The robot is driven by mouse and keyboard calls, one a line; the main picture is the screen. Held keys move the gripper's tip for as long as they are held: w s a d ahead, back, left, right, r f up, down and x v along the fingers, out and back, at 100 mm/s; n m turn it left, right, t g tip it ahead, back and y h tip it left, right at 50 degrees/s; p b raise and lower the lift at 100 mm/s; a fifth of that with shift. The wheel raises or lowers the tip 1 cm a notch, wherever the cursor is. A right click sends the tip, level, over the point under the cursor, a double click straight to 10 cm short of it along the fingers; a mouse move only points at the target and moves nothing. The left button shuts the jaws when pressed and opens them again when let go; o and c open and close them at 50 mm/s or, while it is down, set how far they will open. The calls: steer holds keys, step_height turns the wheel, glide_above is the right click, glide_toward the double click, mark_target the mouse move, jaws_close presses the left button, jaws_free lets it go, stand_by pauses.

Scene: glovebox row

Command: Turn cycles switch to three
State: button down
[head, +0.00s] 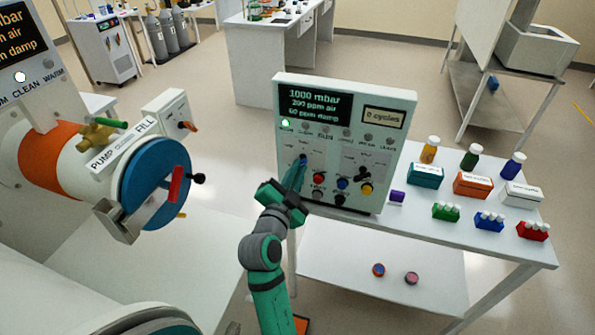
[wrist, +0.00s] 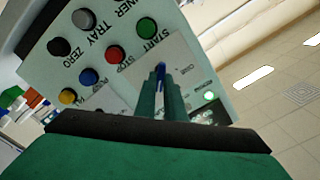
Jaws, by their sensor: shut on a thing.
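The control box (head: 345,95) stands upright on the white table, with a dark screen and a small window that reads "0 cycles". My gripper (head: 300,168) reaches up to this knob from below.
Start (wrist: 146,28), stop (wrist: 116,54) and other coloured buttons sit close beside my fingers. Bottles, boxes and vial racks (head: 488,220) stand on the table to the right. The glovebox port with its blue door (head: 150,175) is to the left.

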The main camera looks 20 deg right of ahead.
steer(key=n, duration=1.2)
steer(key=shift+w+a, duration=0.15)
steer(key=shift+a, duration=0.05)
stand_by(0.4)
steer(key=c, duration=1.8)
jaws_free()
steer(key=shift+c, duration=0.2)
steer(key=v, duration=1.1)
steer(key=shift+w+d, duration=0.1)
